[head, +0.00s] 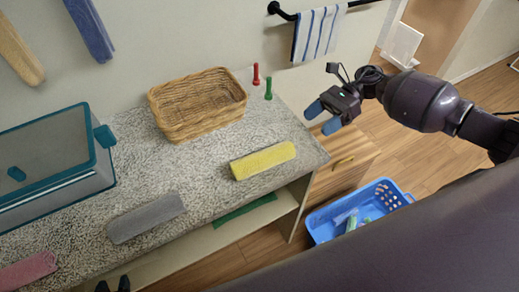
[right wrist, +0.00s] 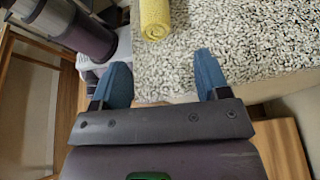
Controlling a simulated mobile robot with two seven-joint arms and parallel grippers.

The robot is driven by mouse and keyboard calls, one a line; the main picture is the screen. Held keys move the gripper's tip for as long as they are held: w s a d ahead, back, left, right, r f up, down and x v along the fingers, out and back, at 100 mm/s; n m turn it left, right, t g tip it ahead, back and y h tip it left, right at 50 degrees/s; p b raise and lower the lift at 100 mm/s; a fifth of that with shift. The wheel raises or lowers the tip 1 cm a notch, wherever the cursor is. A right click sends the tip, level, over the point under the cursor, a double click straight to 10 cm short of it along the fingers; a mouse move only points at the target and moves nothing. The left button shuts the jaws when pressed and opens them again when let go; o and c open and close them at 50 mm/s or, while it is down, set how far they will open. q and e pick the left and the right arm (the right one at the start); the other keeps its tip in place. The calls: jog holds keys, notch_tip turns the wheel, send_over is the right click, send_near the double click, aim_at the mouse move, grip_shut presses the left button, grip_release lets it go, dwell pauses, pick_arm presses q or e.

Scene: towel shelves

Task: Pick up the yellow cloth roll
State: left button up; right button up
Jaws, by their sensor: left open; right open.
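The yellow cloth roll (head: 263,161) lies on the speckled counter (head: 205,185) near its right front part. It also shows at the top of the right wrist view (right wrist: 155,18), beyond the fingertips. My right gripper (head: 322,118) is open and empty, with blue fingers apart, up and to the right of the roll, past the counter's right end. In the right wrist view my right gripper (right wrist: 163,75) has nothing between its fingers. My left gripper (head: 113,285) shows only as dark tips at the bottom edge, open and well left of the roll.
A wicker basket (head: 198,104) stands behind the roll, with red (head: 256,74) and green (head: 268,88) pegs beside it. A grey roll (head: 146,218) and teal-edged box (head: 55,165) are left. A blue crate (head: 323,224) is on the floor at right.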

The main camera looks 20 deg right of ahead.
aim_at(292, 144)
jog(key=x, duration=0.3)
jog(key=shift+s+a, duration=0.25)
jog(key=shift+a, duration=0.1)
jog(key=shift+a+f+p, duration=0.1)
jog(key=shift+a+p, duration=0.05)
jog(key=shift+p, duration=0.15)
jog(key=shift+s+a+f, duration=0.2)
jog(key=shift+a+f, duration=0.05)
jog(key=shift+a, duration=0.45)
jog(key=p+x, duration=0.1)
jog(key=x, duration=0.2)
jog(key=shift+s+a+f, duration=0.15)
jog(key=shift+a+f, duration=0.05)
jog(key=shift+a, duration=0.1)
jog(key=c, duration=0.7)
pick_arm(q)
jog(key=shift+s+a+r, duration=0.15)
jog(key=shift+s+r, duration=0.05)
jog(key=shift+r, duration=0.8)
jog(key=shift+s, duration=0.1)
